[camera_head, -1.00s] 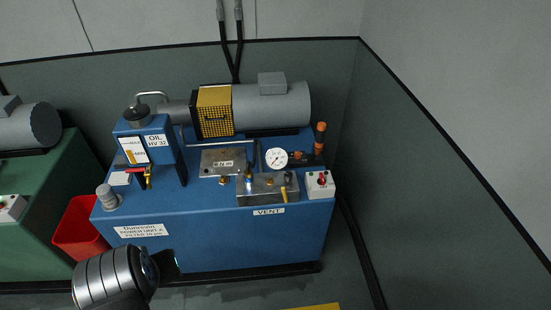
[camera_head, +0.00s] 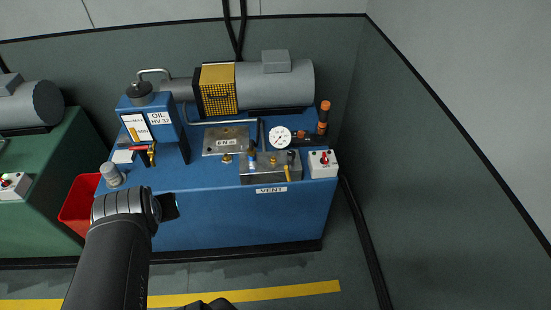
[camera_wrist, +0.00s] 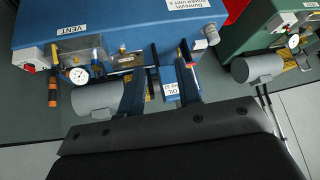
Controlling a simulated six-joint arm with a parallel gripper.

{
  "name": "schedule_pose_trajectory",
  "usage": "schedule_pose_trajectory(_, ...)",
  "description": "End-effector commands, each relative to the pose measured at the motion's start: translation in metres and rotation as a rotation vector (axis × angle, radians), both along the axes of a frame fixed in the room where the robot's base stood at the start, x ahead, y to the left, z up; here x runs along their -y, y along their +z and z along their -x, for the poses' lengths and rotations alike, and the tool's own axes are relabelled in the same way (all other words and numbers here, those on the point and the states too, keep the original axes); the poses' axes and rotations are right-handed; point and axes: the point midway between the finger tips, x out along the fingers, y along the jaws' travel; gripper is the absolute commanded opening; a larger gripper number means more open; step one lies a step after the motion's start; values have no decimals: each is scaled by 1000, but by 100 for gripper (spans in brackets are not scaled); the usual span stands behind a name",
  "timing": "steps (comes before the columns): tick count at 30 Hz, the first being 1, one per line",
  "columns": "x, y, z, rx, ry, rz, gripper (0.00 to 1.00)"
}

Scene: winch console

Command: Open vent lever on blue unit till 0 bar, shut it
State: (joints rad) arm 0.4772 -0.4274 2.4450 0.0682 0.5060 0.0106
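The blue unit (camera_head: 230,228) stands in the middle of the head view and appears upside down in the wrist view (camera_wrist: 120,22). Its yellow vent lever (camera_head: 287,173) is on a metal block (camera_head: 262,172) above the VENT label (camera_head: 271,190). The round white gauge (camera_head: 280,137) is behind the block; its needle is too small to read. The gauge also shows in the wrist view (camera_wrist: 79,75). My gripper (camera_head: 170,206) is in front of the unit's left part, away from the lever.
The oil tank (camera_head: 150,128) and a red-handled valve (camera_head: 142,148) are at the unit's left. A switch box (camera_head: 323,164) with a red knob is right of the vent block. A grey motor (camera_head: 275,85) is behind. A red bin (camera_head: 78,205) and green unit (camera_head: 45,190) stand left.

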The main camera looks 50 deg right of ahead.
Motion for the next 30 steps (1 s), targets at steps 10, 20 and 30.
schedule_pose_trajectory(10, 66, -22, -64, 147, -158, 29, 32)
schedule_pose_trajectory(20, 138, -59, -97, 269, -328, 112, 32)
schedule_pose_trajectory(30, 208, -112, -97, 358, -506, 252, 32)
